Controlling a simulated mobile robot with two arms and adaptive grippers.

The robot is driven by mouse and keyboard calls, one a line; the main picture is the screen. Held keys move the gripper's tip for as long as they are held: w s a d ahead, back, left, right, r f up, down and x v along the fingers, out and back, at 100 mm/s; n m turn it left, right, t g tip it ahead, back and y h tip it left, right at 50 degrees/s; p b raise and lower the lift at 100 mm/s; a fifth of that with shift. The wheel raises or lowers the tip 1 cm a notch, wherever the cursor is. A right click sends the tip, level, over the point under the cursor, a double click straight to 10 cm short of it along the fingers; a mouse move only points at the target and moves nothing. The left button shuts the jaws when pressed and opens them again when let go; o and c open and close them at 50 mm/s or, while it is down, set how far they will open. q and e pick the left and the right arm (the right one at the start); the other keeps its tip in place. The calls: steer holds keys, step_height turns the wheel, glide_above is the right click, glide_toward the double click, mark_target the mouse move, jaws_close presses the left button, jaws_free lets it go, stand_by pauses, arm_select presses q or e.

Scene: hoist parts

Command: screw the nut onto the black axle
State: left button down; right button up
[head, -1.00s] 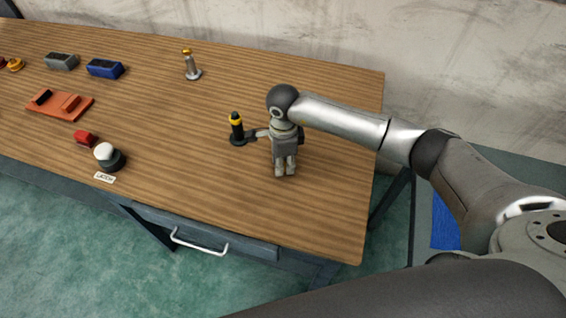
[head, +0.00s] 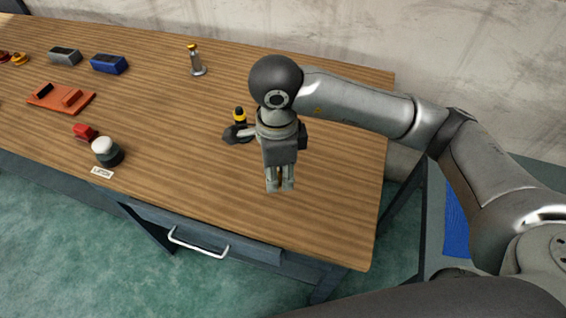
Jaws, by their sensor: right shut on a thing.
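The black axle (head: 240,114) stands upright on the table, with a yellow band around it and a dark round base. My right gripper (head: 280,187) is to the right of the axle and nearer the camera, fingers pointing down, apart from the axle. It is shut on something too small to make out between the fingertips. A side part of the gripper reaches left and partly covers the axle's base. I cannot tell whether the yellow band is the nut or part of the axle. My left gripper is not in view.
A silver post with a yellow top (head: 196,62) stands behind. Blue (head: 109,64) and grey (head: 65,56) blocks, an orange tray (head: 60,109), a red block (head: 84,131) and a white-topped dark knob (head: 106,151) lie to the left. The table's right front is clear.

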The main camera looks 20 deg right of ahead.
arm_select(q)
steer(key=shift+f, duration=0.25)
arm_select(e)
steer(key=shift+s+a+r, duration=0.25)
steer(key=shift+s, duration=0.2)
steer(key=shift+s+a+r, duration=0.25)
steer(key=shift+s, duration=0.15)
